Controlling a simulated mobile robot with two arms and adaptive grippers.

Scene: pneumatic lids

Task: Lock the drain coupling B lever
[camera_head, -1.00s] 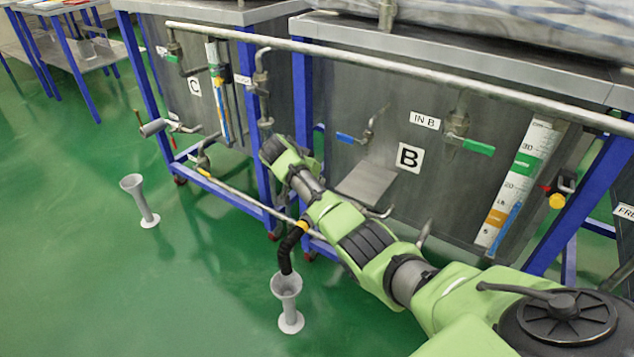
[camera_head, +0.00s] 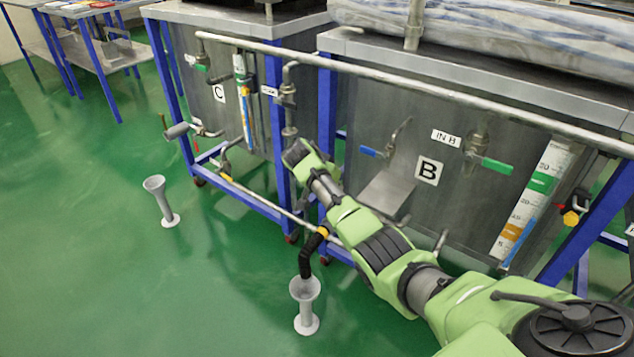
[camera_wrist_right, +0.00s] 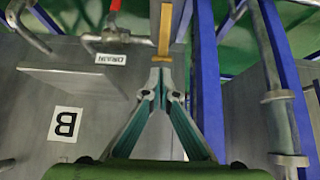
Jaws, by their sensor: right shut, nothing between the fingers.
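In the right wrist view my right gripper (camera_wrist_right: 161,66) is shut and empty. A yellow-orange bar (camera_wrist_right: 165,28), seemingly the coupling lever, lies just beyond its fingertips; I cannot tell whether they touch. A drain valve with a red handle (camera_wrist_right: 114,12) and a DRAIN label (camera_wrist_right: 110,59) sits to the left on tank B. In the head view a yellow coupling piece (camera_head: 322,232) joins a black hose (camera_head: 306,258) that bends down into a grey floor funnel (camera_head: 305,290). My left gripper is not in view.
Tank B (camera_head: 465,205) has a sloped plate (camera_head: 388,192), a blue-handled valve (camera_head: 370,152) and a green-handled valve (camera_head: 495,166). Blue frame legs (camera_head: 328,130) stand close to the arm. Tank C (camera_head: 205,100) and another funnel (camera_head: 160,200) are left. Green floor is free in front.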

